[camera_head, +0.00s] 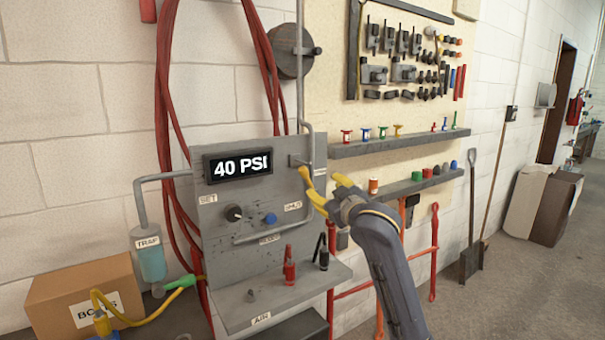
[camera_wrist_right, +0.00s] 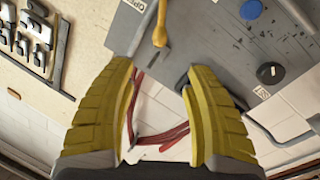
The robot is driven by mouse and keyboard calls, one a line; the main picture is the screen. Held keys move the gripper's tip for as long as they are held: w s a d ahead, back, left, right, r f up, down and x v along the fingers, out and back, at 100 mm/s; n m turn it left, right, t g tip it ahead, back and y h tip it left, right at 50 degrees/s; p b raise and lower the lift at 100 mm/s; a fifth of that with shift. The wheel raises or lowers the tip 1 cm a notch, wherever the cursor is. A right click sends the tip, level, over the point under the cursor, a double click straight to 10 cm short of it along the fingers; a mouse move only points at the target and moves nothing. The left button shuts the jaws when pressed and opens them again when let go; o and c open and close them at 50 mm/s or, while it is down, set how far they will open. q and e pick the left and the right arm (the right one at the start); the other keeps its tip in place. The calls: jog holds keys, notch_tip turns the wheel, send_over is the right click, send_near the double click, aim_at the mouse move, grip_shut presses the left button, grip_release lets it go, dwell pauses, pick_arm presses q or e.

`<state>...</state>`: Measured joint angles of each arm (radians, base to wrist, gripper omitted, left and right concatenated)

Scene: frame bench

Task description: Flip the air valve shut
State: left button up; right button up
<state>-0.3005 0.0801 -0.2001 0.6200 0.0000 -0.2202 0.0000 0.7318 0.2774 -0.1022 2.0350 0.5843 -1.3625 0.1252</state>
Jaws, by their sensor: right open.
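The air valve has a yellow lever (camera_head: 304,173) on the right part of the grey panel (camera_head: 215,255), below a grey pipe. In the right wrist view the lever (camera_wrist_right: 160,28) comes in from the top edge and ends in a rounded tip. My right gripper (camera_head: 324,184) is open, with yellow fingers close to the lever. In the wrist view the lever tip is between and just beyond the fingertips (camera_wrist_right: 160,70), with no clear contact. A SHUT label (camera_head: 293,206) is left of and below the lever. My left gripper is not in view.
The panel carries a 40 PSI display (camera_head: 238,165), a black knob (camera_head: 233,213) and a blue button (camera_head: 270,219). Shelves (camera_head: 400,142) and a tool board are at right. A box (camera_head: 85,295) and trap (camera_head: 150,262) are at left.

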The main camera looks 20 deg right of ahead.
aim_at(306, 174)
jog(key=w, duration=0.5)
jog(key=w+a, duration=0.1)
jog(key=w, duration=1.1)
jog(key=shift+w+a, duration=0.15)
jog(key=shift+c, duration=0.4)
grip_shut()
